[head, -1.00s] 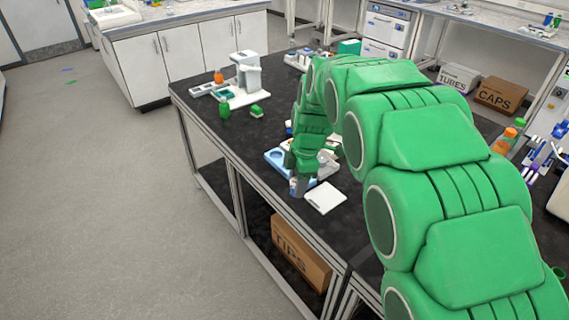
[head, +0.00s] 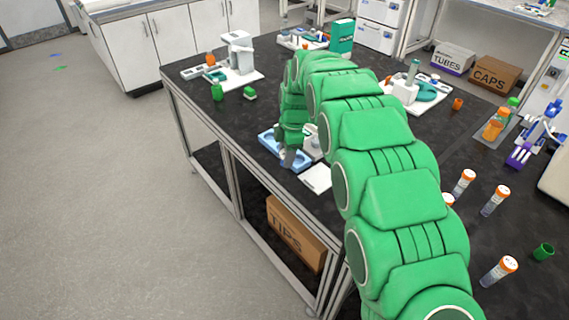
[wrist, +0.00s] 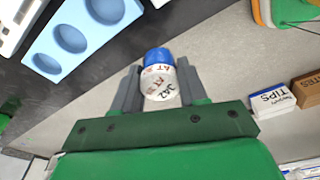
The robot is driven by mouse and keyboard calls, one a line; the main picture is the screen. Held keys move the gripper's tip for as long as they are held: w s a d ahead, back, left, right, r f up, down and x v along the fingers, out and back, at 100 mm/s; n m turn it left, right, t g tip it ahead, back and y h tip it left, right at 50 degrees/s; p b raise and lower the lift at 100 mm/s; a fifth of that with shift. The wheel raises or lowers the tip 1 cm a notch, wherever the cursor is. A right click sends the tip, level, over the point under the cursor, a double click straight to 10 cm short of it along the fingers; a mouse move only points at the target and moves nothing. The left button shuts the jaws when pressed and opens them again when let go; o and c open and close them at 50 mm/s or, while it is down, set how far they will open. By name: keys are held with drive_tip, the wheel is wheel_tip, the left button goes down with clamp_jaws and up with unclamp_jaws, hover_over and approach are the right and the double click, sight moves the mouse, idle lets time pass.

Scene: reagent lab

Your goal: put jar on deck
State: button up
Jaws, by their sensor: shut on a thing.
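My gripper (wrist: 159,72) is shut on a small jar (wrist: 160,88) with a blue cap and a white lettered label. The jar sits between the two grey fingers in the wrist view, with floor and the bench edge behind it. In the head view my gripper (head: 288,158) is at the front edge of the black bench, and the jar cannot be made out there. A light-blue block with round recesses (head: 267,141) is just beside the gripper; it also shows at the upper left of the wrist view (wrist: 45,62). No label marks which thing is the deck.
A white plate (head: 317,178) lies right of the gripper. Orange-capped tubes (head: 495,200) stand at right. Bare bench lies between the green items and blue block.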

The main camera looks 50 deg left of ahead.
drive_tip(key=shift+w+a+f, duration=0.25)
drive_tip(key=shift+a+f, duration=0.25)
drive_tip(key=shift+f, duration=0.2)
drive_tip(key=shift+w+a+f, duration=0.25)
drive_tip(key=shift+a+f, duration=0.2)
drive_tip(key=shift+f, duration=0.3)
drive_tip(key=shift+w+a+f, duration=0.25)
drive_tip(key=shift+a+f, duration=0.25)
drive_tip(key=shift+f, duration=1.65)
drive_tip(key=shift+f, duration=0.1)
drive_tip(key=o, duration=0.8)
drive_tip(key=shift+o, duration=0.2)
wheel_tip(320, 180, up, 12)
drive_tip(key=w, duration=0.1)
drive_tip(key=shift+w+d, duration=0.35)
